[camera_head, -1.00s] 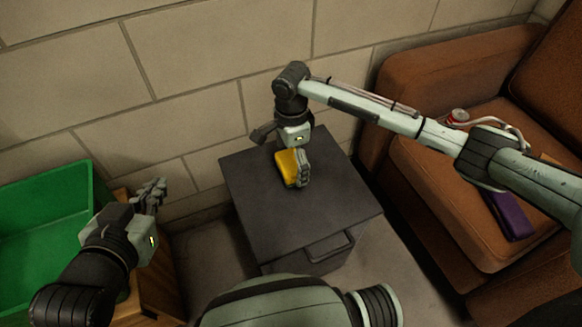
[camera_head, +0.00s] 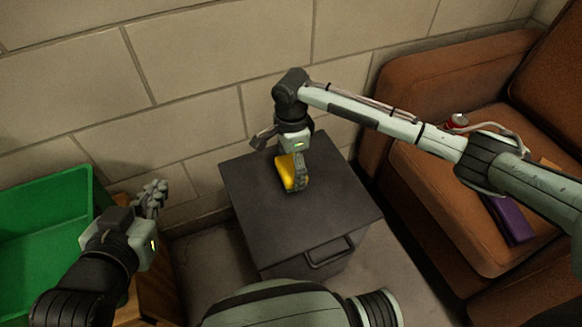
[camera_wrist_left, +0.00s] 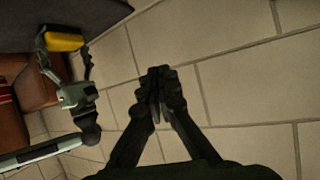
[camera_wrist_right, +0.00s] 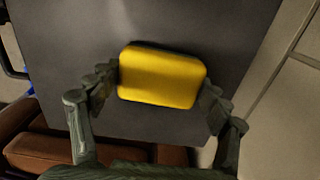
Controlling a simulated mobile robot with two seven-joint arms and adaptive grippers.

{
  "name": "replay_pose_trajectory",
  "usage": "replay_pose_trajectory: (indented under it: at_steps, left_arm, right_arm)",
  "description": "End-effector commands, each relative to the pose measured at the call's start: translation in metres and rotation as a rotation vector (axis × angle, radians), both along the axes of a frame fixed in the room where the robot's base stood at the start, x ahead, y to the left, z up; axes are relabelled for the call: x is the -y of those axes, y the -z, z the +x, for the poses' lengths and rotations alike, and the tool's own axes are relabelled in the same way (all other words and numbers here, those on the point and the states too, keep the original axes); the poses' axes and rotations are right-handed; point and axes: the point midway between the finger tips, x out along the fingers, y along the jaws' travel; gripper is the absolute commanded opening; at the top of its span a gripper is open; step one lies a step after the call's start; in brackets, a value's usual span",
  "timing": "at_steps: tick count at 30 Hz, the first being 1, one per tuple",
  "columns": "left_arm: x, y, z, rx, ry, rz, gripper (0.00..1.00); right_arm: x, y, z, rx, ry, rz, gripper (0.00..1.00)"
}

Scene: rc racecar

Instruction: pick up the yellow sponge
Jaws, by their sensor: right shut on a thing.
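The yellow sponge (camera_head: 286,172) is at the top of the dark grey cabinet (camera_head: 255,200); I cannot tell whether it touches the surface. My right gripper (camera_head: 294,178) reaches down over it and is shut on it. In the right wrist view the sponge (camera_wrist_right: 162,77) sits between the two fingers, one at each short end. In the left wrist view the sponge (camera_wrist_left: 64,42) shows at the upper left, held by the right gripper. My left gripper (camera_head: 155,193) is empty, left of the cabinet, with its fingers together in the left wrist view (camera_wrist_left: 158,88).
A green bin (camera_head: 60,195) stands at the left by a wooden piece of furniture. A brown sofa (camera_head: 430,185) stands at the right, with a purple object (camera_head: 511,220) and a red-and-white can (camera_head: 457,121) on it. A block wall runs behind. The rest of the cabinet top is clear.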

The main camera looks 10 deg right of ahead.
Motion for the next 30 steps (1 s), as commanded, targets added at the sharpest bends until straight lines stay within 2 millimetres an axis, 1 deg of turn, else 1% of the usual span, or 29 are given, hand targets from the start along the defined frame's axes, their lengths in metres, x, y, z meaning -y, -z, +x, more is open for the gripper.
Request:
replay_pose_trajectory:
  at_steps: [2,5,8,12,15,21,24,27,30]
  left_arm:
    - [-0.001,0.001,-0.001,-0.012,-0.003,0.004,0.0]
    - [-0.012,0.011,-0.006,-0.064,-0.02,0.028,0.0]
    - [-0.021,0.021,-0.013,-0.124,-0.036,0.052,0.0]
    - [-0.039,0.038,-0.027,-0.237,-0.068,0.094,0.0]
    - [-0.053,0.051,-0.041,-0.327,-0.095,0.125,0.0]
    - [-0.082,0.07,-0.072,-0.501,-0.151,0.182,0.0]
    - [-0.092,0.076,-0.085,-0.567,-0.173,0.203,0.0]
    - [-0.099,0.08,-0.095,-0.615,-0.189,0.216,0.0]
    - [-0.104,0.082,-0.102,-0.645,-0.2,0.225,0.0]
  right_arm:
    - [0.0,-0.004,0.0,0.0,0.0,0.0,0.57]
    - [-0.001,-0.011,0.0,0.001,0.0,0.001,0.57]
    - [-0.001,-0.022,0.0,0.002,-0.001,0.002,0.57]
    - [-0.001,-0.044,0.001,0.003,-0.001,0.002,0.57]
    - [-0.028,-0.057,-0.007,0.001,-0.007,0.007,0.57]
    - [-0.071,-0.083,-0.018,0.001,-0.005,0.005,0.57]
    - [-0.088,-0.094,-0.023,0.0,-0.004,0.005,0.57]
    - [-0.101,-0.102,-0.026,0.0,-0.002,0.004,0.57]
    - [-0.108,-0.106,-0.028,0.0,-0.001,0.002,0.57]
